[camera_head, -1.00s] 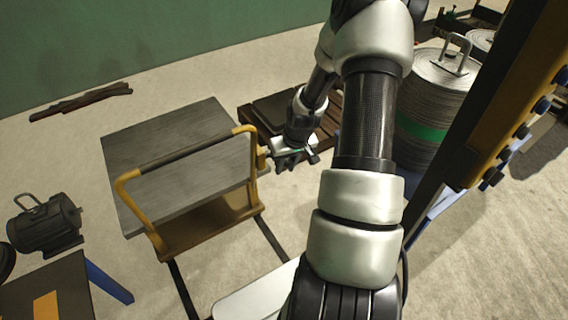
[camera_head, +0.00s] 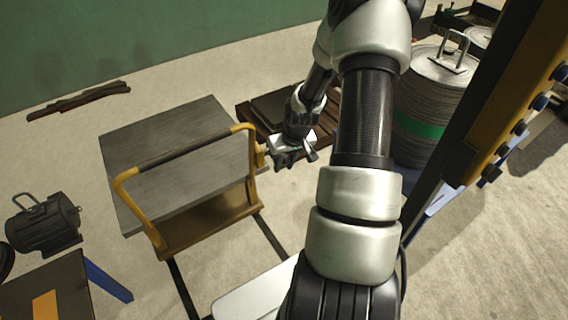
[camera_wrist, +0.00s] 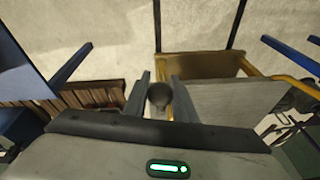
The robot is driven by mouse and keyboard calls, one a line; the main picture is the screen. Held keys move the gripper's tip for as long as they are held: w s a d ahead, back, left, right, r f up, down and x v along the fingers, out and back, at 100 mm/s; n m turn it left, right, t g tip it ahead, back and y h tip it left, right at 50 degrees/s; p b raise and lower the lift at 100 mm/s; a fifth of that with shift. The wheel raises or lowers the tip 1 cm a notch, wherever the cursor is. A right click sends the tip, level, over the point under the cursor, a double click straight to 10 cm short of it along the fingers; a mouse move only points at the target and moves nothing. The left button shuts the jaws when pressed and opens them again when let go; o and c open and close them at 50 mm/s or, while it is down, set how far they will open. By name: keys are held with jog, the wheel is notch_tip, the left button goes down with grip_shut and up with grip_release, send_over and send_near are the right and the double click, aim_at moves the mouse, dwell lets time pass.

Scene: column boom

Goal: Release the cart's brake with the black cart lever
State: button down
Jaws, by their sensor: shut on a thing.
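The cart has a grey top (camera_head: 180,160), a yellow lower deck (camera_head: 205,225) and a yellow push handle with a dark grip (camera_head: 185,152). My gripper (camera_head: 272,155) is at the right post of the handle. In the wrist view the black cart lever (camera_wrist: 159,94) shows as a dark rounded knob between the two fingers of my gripper (camera_wrist: 160,102). The gripper is shut on it. The rest of the lever is hidden by the fingers and the wrist in the head view.
A dark slatted pallet (camera_head: 250,118) lies just behind my wrist. A motor (camera_head: 45,224) sits at the left. Dark rails (camera_head: 270,237) run on the floor by the cart.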

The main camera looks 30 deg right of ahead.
jog(key=shift+w+r, duration=0.15)
jog(key=shift+w, duration=0.15)
jog(key=c, duration=1.8)
grip_release()
jog(key=shift+o, duration=0.2)
jog(key=shift+s, duration=0.1)
jog(key=a+p+v, duration=0.1)
jog(key=p+v, duration=0.4)
jog(key=v, duration=1.2)
jog(key=shift+d, duration=0.4)
jog(key=shift+r, duration=0.15)
